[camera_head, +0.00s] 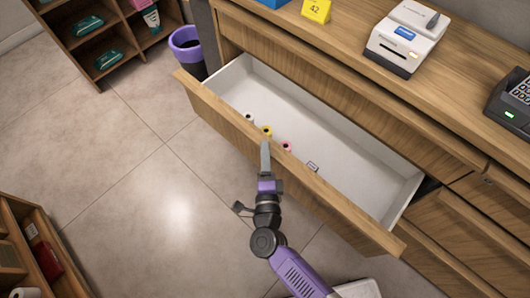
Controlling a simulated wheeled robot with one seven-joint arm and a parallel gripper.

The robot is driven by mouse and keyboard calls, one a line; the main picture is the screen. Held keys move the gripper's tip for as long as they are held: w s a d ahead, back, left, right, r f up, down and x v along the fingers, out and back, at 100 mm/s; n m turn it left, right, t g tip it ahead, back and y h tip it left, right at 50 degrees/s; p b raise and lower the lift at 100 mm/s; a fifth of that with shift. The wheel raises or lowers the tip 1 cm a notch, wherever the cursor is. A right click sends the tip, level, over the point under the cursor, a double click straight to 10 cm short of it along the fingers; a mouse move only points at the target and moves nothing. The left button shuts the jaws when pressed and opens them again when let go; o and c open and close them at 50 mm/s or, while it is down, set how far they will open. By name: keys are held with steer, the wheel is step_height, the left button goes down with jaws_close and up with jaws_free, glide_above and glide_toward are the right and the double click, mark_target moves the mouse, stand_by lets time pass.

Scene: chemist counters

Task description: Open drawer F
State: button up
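A wide wooden drawer (300,184) with a white inside stands pulled far out of the counter. I cannot read a letter on it, so I cannot tell whether it is drawer F. Several small rolls or bottles, one with a yellow top (267,131), lie inside along its front wall. My gripper (265,148) is at the middle of the drawer's front, its grey finger reaching up to the top edge. Whether it touches or grips the front is unclear, and the drawer's handle is not visible. One finger seems to hide the other.
The wooden counter (470,85) bears a white printer (406,38), a yellow card (316,10) and a dark card terminal (512,98). Other closed drawers (455,235) are at the lower right. A purple-rimmed bin (187,48) stands behind the drawer's left end. The tiled floor (120,170) at left is clear.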

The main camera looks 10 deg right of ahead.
steer(key=shift+s, duration=0.1)
steer(key=s+a, duration=0.1)
steer(key=s, duration=0.6)
steer(key=shift+s, duration=0.25)
steer(key=shift+a, duration=0.1)
stand_by(0.3)
